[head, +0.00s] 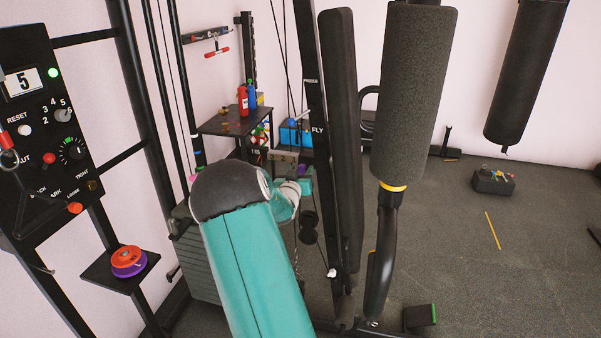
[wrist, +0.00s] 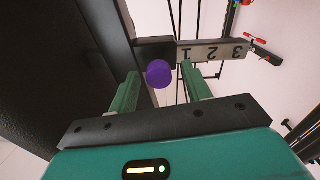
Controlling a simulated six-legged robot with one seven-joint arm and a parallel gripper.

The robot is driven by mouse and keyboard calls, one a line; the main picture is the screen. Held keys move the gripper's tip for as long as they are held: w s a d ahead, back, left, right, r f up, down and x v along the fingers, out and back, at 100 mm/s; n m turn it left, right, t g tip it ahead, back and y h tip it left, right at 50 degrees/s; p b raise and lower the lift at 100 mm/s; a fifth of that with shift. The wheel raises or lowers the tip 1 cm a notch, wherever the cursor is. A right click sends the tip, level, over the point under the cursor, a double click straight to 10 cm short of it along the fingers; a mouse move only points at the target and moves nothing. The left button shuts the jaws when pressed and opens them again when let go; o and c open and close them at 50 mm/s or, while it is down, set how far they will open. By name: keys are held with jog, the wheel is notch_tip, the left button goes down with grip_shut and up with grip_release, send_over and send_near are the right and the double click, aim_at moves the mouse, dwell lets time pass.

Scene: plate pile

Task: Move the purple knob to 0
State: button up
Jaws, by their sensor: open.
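The purple knob (wrist: 159,74) is a round ball in the wrist view, in front of a dark bar. It sits just left of the printed 1 on a pale scale (wrist: 215,52). The scale reads 1, 2, 3 from left to right, with the digits upside down; no 0 is visible. My gripper (wrist: 160,70) is open, with one green finger on each side of the knob in the picture. Gaps show on both sides, and I cannot tell the depth between knob and fingertips.
A tall black padded post (head: 340,130) and a grey foam roller (head: 415,95) stand right of my arm. A control panel (head: 45,130) and a small shelf with orange and purple discs (head: 128,262) are at left. Open floor (head: 500,290) lies at right.

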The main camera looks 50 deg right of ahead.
aim_at(301, 171)
jog(key=shift+d, duration=0.15)
grip_shut()
jog(key=shift+x, duration=1.25)
jog(key=shift+c, duration=1.4)
grip_release()
jog(key=shift+o, duration=1.4)
jog(key=shift+d, duration=0.15)
jog(key=v, duration=1.4)
